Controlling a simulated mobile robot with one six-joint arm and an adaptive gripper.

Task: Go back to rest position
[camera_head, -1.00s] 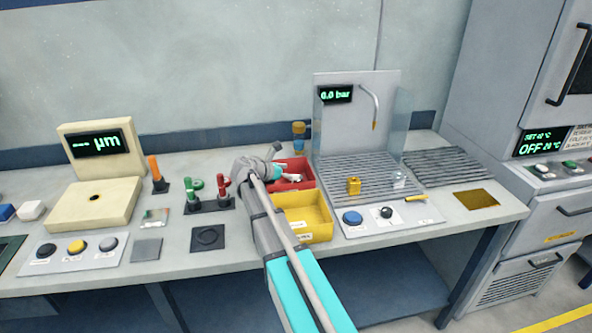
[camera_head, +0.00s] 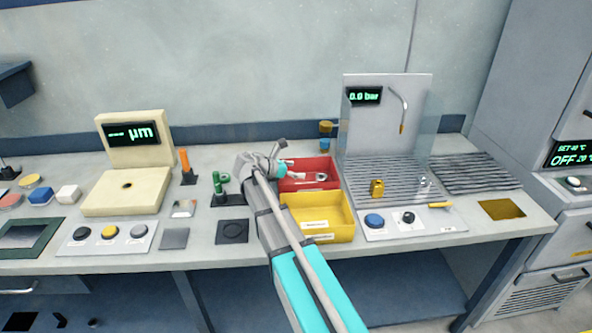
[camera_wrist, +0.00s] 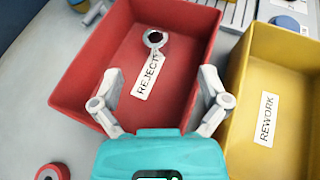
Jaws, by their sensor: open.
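My gripper (camera_wrist: 158,100) is open and empty in the wrist view, its two fingers spread over the near part of the red bin (camera_wrist: 200,25), which has a REJECT label. A grey ring-shaped part (camera_wrist: 156,39) lies inside that bin, apart from the fingers. In the head view my arm reaches over the bench to the red bin (camera_head: 308,164). The arm hides part of the bench and the rack behind it.
The yellow REWORK bin (camera_head: 345,232) stands beside the red bin. To its right is the rinse station (camera_head: 432,100) with a gold part (camera_head: 377,188). The thickness gauge (camera_head: 130,185) and a green-handled tool (camera_head: 221,186) stand left. Open air lies above the bench.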

